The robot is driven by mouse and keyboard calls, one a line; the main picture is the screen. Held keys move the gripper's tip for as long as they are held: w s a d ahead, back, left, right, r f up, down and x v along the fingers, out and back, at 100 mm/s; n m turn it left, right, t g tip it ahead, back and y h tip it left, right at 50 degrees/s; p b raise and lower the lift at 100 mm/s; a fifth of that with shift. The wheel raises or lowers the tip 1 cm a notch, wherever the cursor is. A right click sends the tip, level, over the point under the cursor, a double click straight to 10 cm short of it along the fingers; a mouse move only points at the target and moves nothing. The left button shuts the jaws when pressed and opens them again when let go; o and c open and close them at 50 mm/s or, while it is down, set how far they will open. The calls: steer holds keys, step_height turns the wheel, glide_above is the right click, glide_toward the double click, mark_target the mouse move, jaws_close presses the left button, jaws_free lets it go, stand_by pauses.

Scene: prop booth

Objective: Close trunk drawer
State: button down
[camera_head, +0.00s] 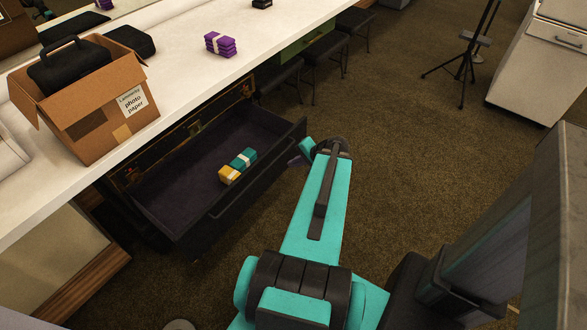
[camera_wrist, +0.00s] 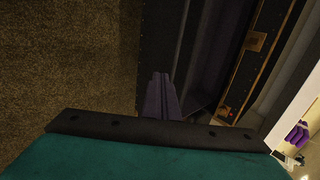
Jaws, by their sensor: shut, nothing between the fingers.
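The trunk drawer (camera_head: 175,193) is pulled far out from under the white counter in the head view. A yellow bundle (camera_head: 229,175) and a teal bundle (camera_head: 243,158) lie inside it. The dark drawer also shows in the wrist view (camera_wrist: 205,50). My gripper (camera_head: 297,156) is at the right end of the drawer's front, close to its outer corner. In the wrist view my gripper (camera_wrist: 161,80) has its fingers together, with nothing between them, near the dark drawer edge. I cannot tell whether it touches the drawer.
The white counter (camera_head: 185,55) above bears an open cardboard box (camera_head: 100,140) with a black case in it, and a purple bundle (camera_head: 220,44). Dark stools (camera_head: 330,60) stand beyond the drawer. A tripod (camera_head: 465,65) stands at the back right. Carpet in front of the drawer is clear.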

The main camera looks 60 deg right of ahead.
steer(key=w+f+b, duration=0.4)
steer(key=w+b, duration=0.3)
steer(key=b, duration=0.1)
steer(key=shift+d+f, duration=0.25)
stand_by(0.8)
steer(key=shift+w, duration=0.1)
